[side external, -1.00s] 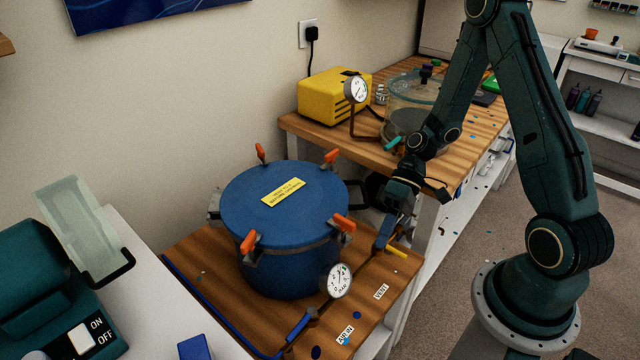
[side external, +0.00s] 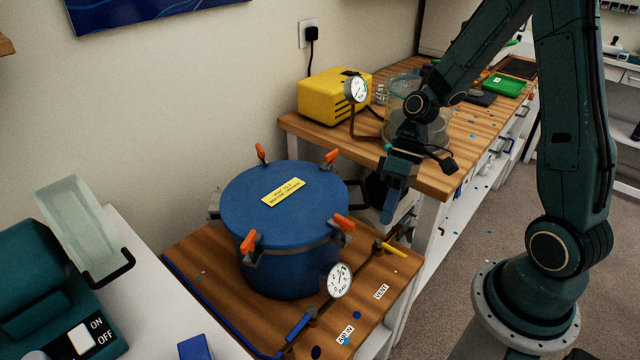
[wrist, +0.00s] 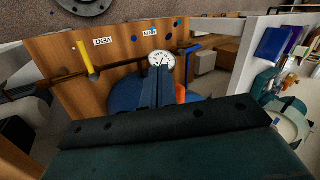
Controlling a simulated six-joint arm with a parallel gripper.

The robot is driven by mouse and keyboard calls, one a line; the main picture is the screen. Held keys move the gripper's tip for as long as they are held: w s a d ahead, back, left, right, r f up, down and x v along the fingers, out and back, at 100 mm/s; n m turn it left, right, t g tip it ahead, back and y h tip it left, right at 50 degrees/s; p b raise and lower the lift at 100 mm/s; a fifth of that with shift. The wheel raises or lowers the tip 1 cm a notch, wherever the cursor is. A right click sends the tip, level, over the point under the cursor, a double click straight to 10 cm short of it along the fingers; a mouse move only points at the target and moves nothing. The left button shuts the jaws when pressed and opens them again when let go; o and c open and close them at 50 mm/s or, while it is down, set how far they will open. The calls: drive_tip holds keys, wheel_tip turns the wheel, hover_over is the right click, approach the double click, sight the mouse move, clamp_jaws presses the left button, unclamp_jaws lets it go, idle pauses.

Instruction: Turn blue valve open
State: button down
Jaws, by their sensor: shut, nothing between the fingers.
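The blue valve handle (side external: 300,324) is at the near end of the pipe, beside the AIR IN label (side external: 345,334), on the wooden bench front. It shows in the wrist view (wrist: 193,47) at the upper right of the board. The yellow valve handle (side external: 394,249) is farther right on the same pipe, near the VENT label (side external: 381,291). My gripper (side external: 387,216) is shut and empty, raised above the far right bench corner, behind the yellow handle and apart from the blue one. Its fingers (wrist: 157,88) point toward the gauge in the wrist view.
The blue pressure pot (side external: 288,225) with orange clamp handles stands left of my gripper. A pressure gauge (side external: 339,280) stands between the two valves. A second bench (side external: 440,185) with a yellow box (side external: 330,95) and a clear chamber lies behind. Space above the front pipe is clear.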

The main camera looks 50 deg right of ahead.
drive_tip(key=shift+s+r+h, duration=0.15)
drive_tip(key=shift+r+h, duration=0.55)
drive_tip(key=shift+r, duration=0.8)
drive_tip(key=s+a+f+t+h, duration=0.1)
drive_tip(key=a+f, duration=0.1)
drive_tip(key=a, duration=0.5)
drive_tip(key=s+a+f+t+h, duration=0.2)
drive_tip(key=a+f, duration=0.1)
drive_tip(key=a, duration=0.5)
drive_tip(key=s+a+f+m+t+h, duration=0.1)
drive_tip(key=s+a+f, duration=0.1)
drive_tip(key=a, duration=0.5)
drive_tip(key=shift+a+f+h, duration=0.3)
drive_tip(key=shift+a+f, duration=0.05)
drive_tip(key=shift+f, duration=0.25)
drive_tip(key=shift+s+f, duration=0.1)
